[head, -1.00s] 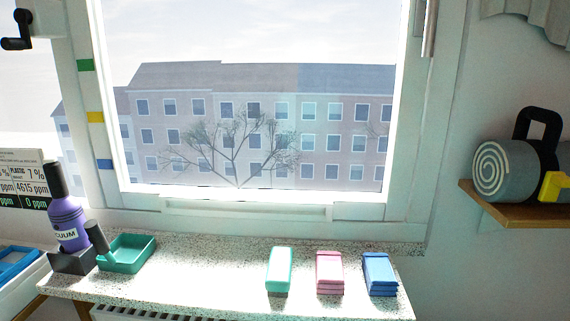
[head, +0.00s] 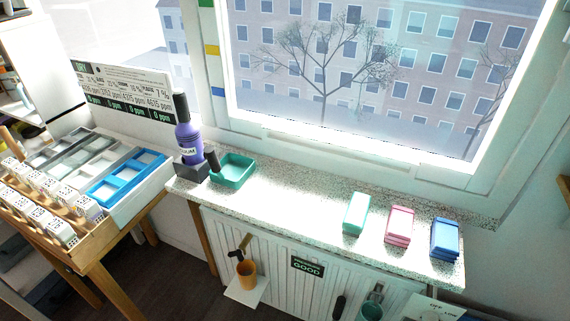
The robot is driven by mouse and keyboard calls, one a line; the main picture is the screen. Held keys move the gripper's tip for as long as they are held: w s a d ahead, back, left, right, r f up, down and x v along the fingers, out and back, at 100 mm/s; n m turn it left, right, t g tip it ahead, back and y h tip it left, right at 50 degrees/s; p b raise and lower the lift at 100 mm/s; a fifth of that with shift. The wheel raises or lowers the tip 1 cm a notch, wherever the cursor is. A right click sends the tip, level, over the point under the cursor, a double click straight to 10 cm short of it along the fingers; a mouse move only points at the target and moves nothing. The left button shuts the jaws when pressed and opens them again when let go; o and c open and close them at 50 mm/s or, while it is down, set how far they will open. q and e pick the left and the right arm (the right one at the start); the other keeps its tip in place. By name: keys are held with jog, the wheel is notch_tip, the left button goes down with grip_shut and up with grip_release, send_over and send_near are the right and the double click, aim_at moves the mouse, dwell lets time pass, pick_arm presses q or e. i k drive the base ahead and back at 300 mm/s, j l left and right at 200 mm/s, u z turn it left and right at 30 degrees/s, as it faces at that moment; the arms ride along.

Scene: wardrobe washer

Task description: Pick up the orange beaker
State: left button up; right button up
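The orange beaker (head: 246,273) stands upright on a small white shelf (head: 246,291) in front of the white radiator, below the window sill, at the lower middle of the head view. A dark and brown handle-like part (head: 240,250) sits just above it. Neither of my grippers is in view.
A speckled window sill (head: 290,200) holds a purple bottle (head: 187,140), a green tray (head: 233,170) and green, pink and blue stacks (head: 445,238). A wooden table with trays (head: 100,245) stands left. A teal cup (head: 371,309) is low right. Dark floor shows at bottom left.

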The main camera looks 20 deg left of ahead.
aim_at(246, 270)
jog(key=u, duration=0.9)
